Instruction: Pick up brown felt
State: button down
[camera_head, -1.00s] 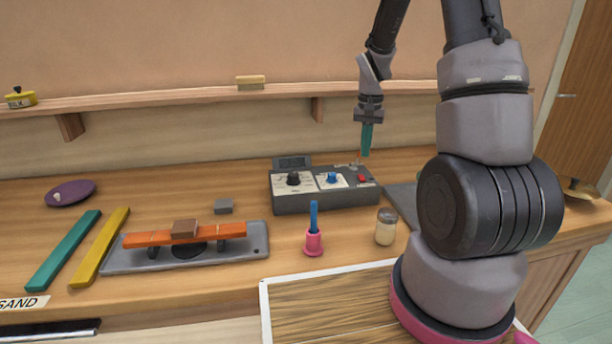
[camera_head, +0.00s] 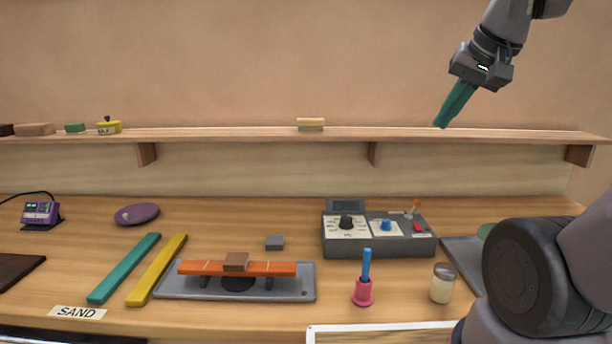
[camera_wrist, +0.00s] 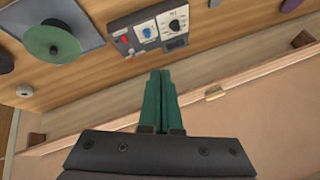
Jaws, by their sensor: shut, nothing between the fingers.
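A small brown block (camera_head: 236,262) lies on top of an orange bar (camera_head: 272,269). A paler brown block (camera_head: 35,129) and a dark brown block (camera_head: 6,130), cut by the picture's edge, sit on the wall shelf at the far left. I cannot tell from the pictures which of these is the brown felt. My gripper (camera_head: 442,123) is up at the right, in front of the wall near the shelf's height, its green fingers together and empty. The fingers also show shut in the wrist view (camera_wrist: 160,73). No brown block is near them.
The shelf (camera_head: 240,133) also bears green, yellow and cream pieces. On the bench stand a grey control box (camera_head: 378,246), a pink holder (camera_head: 363,292) with a blue stick, a jar (camera_head: 442,283), and teal (camera_head: 124,267) and yellow (camera_head: 157,269) bars. Air left of my gripper is free.

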aim_at(235, 262)
jog(key=j+z, duration=0.15)
jog(key=j, duration=0.3)
jog(key=k+j+z, duration=0.1)
jog(key=j, duration=0.3)
jog(key=k+j+z, duration=0.15)
jog(key=j, duration=0.3)
jog(key=k+j+z, duration=0.15)
jog(key=j, duration=0.25)
